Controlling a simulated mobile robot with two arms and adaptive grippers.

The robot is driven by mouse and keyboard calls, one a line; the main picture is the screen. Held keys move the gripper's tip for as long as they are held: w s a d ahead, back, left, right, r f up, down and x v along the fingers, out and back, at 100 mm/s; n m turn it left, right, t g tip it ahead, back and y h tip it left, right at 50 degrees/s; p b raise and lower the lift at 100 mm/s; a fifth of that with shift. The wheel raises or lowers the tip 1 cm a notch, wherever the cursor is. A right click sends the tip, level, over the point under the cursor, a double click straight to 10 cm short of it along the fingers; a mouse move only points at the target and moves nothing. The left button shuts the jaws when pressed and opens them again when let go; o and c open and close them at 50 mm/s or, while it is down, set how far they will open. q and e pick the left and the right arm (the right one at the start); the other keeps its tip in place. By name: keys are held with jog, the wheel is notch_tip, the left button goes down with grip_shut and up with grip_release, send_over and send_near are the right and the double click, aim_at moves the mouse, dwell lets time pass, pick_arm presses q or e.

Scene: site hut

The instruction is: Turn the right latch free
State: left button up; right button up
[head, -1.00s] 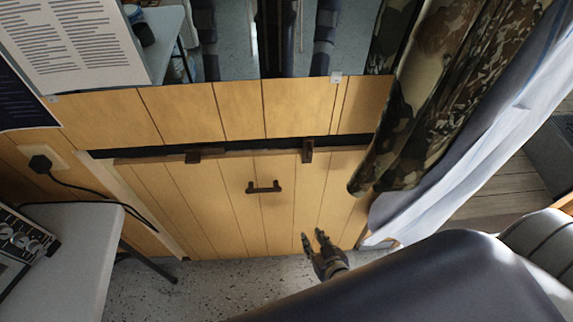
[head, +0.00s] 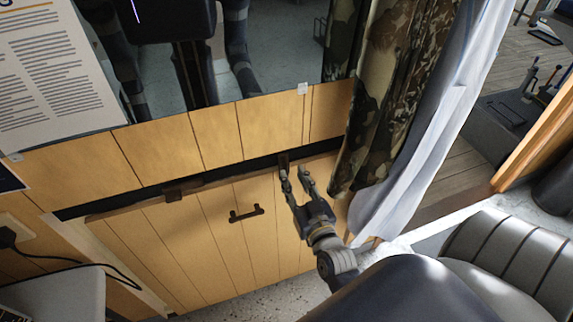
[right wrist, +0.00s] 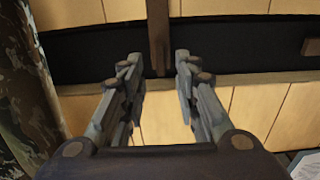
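The right latch (head: 284,160) is a dark brown bar at the top edge of the wooden panel (head: 228,240). It stands upright across the dark gap. In the right wrist view the latch (right wrist: 158,38) lies between the fingertip lines of my right gripper (right wrist: 156,68). The gripper is open, with no visible contact. In the head view my right gripper (head: 295,178) is just below the latch, fingers pointing up at it. The left latch (head: 173,195) lies along the panel's top edge; a dark block at the wrist view's right edge (right wrist: 312,47) seems to be it. My left gripper is out of view.
A dark handle (head: 246,213) sits on the panel. A camouflage curtain (head: 378,100) and white cloth (head: 440,120) hang close right of my right gripper. A mirror (head: 270,60) is above, and a padded seat (head: 510,255) stands at lower right.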

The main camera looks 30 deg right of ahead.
aim_at(288, 169)
jog(key=x, duration=0.5)
jog(key=shift+w+p, duration=0.3)
jog(key=shift+w, duration=0.1)
grip_shut()
